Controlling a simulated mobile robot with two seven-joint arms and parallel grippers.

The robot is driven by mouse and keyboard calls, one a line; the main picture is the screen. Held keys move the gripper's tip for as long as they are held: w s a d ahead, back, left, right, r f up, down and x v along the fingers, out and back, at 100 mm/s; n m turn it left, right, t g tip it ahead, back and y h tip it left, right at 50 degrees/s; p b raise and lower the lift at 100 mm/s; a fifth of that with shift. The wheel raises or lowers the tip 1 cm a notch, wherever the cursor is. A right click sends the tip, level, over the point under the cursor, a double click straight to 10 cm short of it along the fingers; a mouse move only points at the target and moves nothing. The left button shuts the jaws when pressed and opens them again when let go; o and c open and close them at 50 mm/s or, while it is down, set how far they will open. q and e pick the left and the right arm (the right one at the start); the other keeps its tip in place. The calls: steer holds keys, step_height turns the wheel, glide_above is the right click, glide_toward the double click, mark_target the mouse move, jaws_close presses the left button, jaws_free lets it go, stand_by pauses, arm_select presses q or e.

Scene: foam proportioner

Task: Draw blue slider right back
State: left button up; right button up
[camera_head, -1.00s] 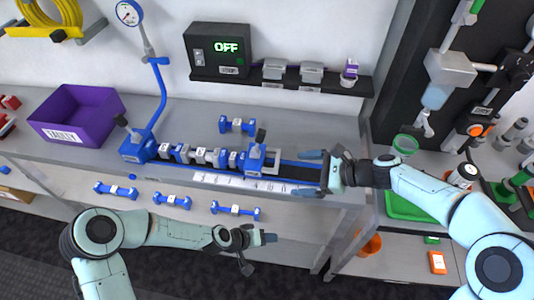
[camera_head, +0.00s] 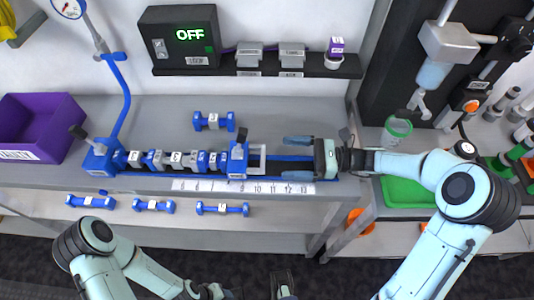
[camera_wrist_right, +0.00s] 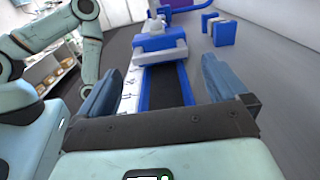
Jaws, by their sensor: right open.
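The blue slider (camera_head: 238,160) sits upright on the dark rail with blue edges, with a grey open frame on its right side. A white numbered scale (camera_head: 245,187) runs along the rail's front. My right gripper (camera_head: 293,157) is open and empty, its two blue fingers spread either side of the rail, to the right of the slider and apart from it. In the right wrist view the slider (camera_wrist_right: 160,48) stands ahead, between and beyond the open fingers (camera_wrist_right: 160,92). My left gripper (camera_head: 283,285) is at the bottom edge, largely cut off.
Several blue and grey blocks (camera_head: 177,158) line the rail left of the slider, up to a blue end block (camera_head: 100,156). A loose blue dumbbell-like piece (camera_head: 213,121) lies behind. A purple bin (camera_head: 55,118) is at left; a control box (camera_head: 180,40) reads OFF.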

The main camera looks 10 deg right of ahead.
mark_target(264, 158)
steer(key=shift+w+a+f, duration=0.1)
steer(key=shift+a, duration=0.35)
steer(key=x, duration=0.7)
steer(key=shift+b, duration=0.3)
steer(key=shift+c, duration=0.3)
steer(key=c, duration=1)
steer(key=shift+c, duration=0.3)
steer(key=p+v, duration=0.2)
steer(key=v, duration=0.3)
steer(key=shift+a, duration=0.1)
